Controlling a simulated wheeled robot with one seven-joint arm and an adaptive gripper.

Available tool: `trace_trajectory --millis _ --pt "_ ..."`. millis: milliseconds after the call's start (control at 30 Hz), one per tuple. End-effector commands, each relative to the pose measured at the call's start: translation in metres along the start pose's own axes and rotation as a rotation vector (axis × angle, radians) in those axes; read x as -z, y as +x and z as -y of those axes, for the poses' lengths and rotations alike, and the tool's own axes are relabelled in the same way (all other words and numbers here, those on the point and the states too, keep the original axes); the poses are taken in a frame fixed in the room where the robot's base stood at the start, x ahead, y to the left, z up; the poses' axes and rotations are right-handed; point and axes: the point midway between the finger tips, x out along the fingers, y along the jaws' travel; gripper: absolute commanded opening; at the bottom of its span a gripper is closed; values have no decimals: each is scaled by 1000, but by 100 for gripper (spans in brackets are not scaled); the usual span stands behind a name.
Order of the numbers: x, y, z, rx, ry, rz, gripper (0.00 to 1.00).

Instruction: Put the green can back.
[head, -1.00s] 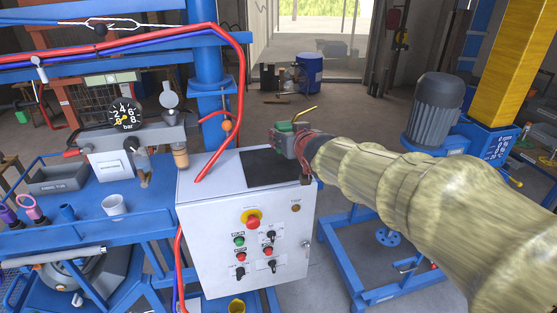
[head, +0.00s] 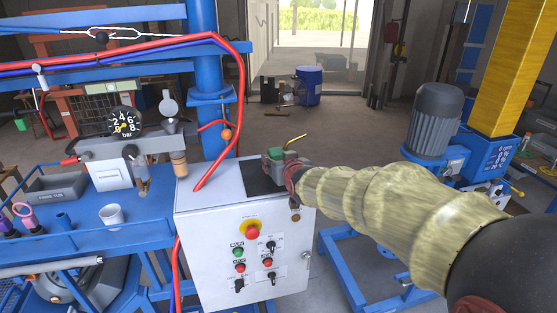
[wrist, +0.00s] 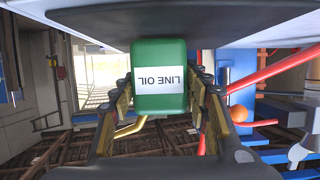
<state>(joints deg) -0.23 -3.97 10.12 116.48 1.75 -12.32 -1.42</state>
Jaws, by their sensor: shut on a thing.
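The green can (head: 274,157) has a bent yellow spout and is at the back right of the control cabinet's top, beside or over a black mat (head: 262,182). In the wrist view the can (wrist: 160,92) appears upside down, with a white "LINE OIL" label facing the camera. My gripper (head: 291,170) is shut on the can; in the wrist view its fingers (wrist: 163,100) stand on either side of it. I cannot tell whether the can's base touches the cabinet top. My wrist hides part of the mat's right side.
The grey control cabinet (head: 205,240) has buttons and switches on its front. A red hose (head: 243,90) and a blue post (head: 205,50) stand left of the can. A white cup (head: 111,214) is on the blue bench. A grey motor (head: 437,115) stands right.

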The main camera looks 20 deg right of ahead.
Motion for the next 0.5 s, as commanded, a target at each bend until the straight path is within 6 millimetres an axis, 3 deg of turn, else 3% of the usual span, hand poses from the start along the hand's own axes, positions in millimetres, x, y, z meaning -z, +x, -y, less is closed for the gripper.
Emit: trace_trajectory --millis 233,267,500 --pt "-3 1 0 0 0 -2 15" --pt "-3 1 0 0 0 0 48" --pt "-2 1 0 0 0 0 62"
